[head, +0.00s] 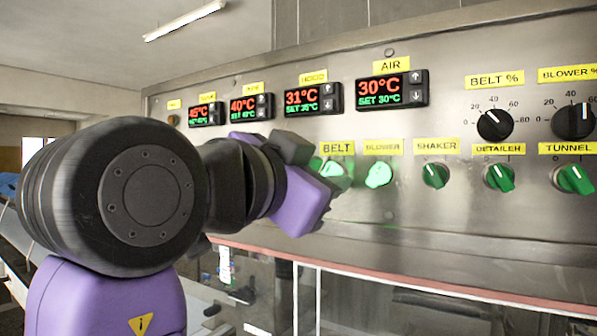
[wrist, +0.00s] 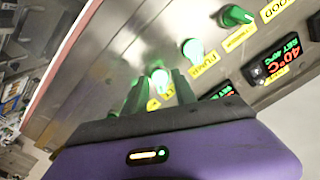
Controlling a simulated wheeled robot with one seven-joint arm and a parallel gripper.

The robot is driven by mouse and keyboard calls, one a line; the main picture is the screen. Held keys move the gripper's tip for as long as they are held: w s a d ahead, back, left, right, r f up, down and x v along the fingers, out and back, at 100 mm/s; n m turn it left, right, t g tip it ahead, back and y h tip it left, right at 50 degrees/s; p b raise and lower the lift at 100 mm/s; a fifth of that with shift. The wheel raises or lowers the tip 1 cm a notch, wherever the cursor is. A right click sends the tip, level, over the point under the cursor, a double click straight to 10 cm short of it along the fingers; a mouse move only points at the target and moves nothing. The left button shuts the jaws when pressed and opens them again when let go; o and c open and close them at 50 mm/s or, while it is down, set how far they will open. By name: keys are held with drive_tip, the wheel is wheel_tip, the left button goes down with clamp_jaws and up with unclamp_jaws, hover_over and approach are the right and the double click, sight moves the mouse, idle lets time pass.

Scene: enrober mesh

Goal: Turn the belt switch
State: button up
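The belt switch (head: 334,174) is a pale, lit green knob under the yellow BELT label (head: 337,148) on the steel panel. My gripper (head: 312,158), purple with dark grey fingers, is beside it on its left and partly covers it. In the wrist view the two fingers (wrist: 160,90) stand apart, with a lit green knob (wrist: 160,78) beyond and between them. Its label is too blurred to read. I cannot tell whether a finger touches the belt switch.
Right of the belt switch are the lit blower switch (head: 378,175), the shaker switch (head: 435,175), the detailer switch (head: 499,177) and the tunnel switch (head: 574,179). Temperature displays (head: 314,98) sit above. Black dials (head: 495,125) are at upper right. My arm hides the panel's lower left.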

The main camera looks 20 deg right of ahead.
clamp_jaws()
drive_tip(key=n+p, duration=0.2)
drive_tip(key=n, duration=0.4)
drive_tip(key=shift+r, duration=0.1)
drive_tip(key=n+p, duration=0.3)
drive_tip(key=n, duration=0.2)
drive_tip(key=shift+n, duration=0.4)
idle(0.4)
unclamp_jaws()
